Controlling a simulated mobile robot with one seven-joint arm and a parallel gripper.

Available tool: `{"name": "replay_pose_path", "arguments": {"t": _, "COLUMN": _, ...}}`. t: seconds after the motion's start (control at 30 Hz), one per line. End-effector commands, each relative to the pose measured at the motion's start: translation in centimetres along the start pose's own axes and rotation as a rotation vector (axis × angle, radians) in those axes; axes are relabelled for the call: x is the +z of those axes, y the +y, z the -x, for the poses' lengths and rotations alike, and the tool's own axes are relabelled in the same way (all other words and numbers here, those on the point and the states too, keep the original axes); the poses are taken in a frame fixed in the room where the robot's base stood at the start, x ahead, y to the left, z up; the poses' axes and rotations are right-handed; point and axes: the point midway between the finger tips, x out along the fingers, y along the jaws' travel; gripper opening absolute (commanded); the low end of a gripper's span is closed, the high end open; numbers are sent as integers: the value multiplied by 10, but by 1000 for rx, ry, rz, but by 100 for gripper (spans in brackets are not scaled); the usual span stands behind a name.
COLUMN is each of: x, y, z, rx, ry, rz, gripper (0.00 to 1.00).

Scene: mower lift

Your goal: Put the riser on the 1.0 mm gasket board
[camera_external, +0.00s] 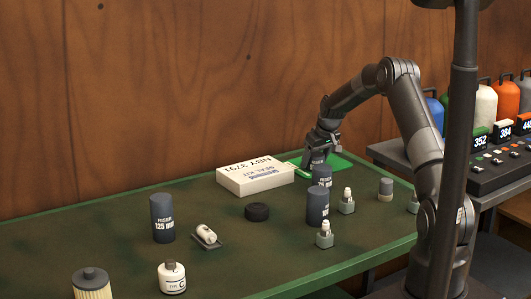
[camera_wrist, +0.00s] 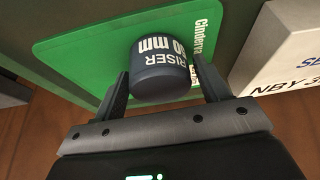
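A dark blue-grey riser (camera_wrist: 160,68), lettered "RISER" with a partly legible mm size, sits between the fingers of my gripper (camera_wrist: 160,70) in the wrist view. Both fingers appear to touch its sides. In the external view my gripper (camera_external: 318,152) points down at the far edge of the table, and the riser shows only partly under it.
A white seal kit box (camera_external: 255,178) lies close left of the board. A 125 mm riser (camera_external: 162,218), a black puck (camera_external: 257,212) and several small parts stand elsewhere on the green table.

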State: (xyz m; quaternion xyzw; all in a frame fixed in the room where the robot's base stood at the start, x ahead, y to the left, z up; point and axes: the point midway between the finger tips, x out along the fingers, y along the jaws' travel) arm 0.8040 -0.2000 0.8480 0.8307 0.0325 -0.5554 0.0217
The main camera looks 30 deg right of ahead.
Motion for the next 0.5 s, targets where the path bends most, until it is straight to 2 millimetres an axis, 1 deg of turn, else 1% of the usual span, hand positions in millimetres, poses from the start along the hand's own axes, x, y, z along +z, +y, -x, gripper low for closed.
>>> {"name": "replay_pose_path", "arguments": {"t": 0.03, "x": 0, "y": 0, "z": 0, "rx": 0, "ry": 0, "rz": 0, "gripper": 73}}
{"name": "replay_pose_path", "arguments": {"t": 0.1, "x": 0, "y": 0, "z": 0, "rx": 0, "ry": 0, "rz": 0, "gripper": 77}}
{"name": "replay_pose_path", "arguments": {"t": 0.37, "x": -1, "y": 0, "z": 2, "rx": 0, "ry": 1, "rz": 0, "gripper": 77}}
{"name": "replay_pose_path", "arguments": {"t": 0.5, "x": -2, "y": 0, "z": 15, "rx": 1, "ry": 3, "rz": 0, "gripper": 77}}
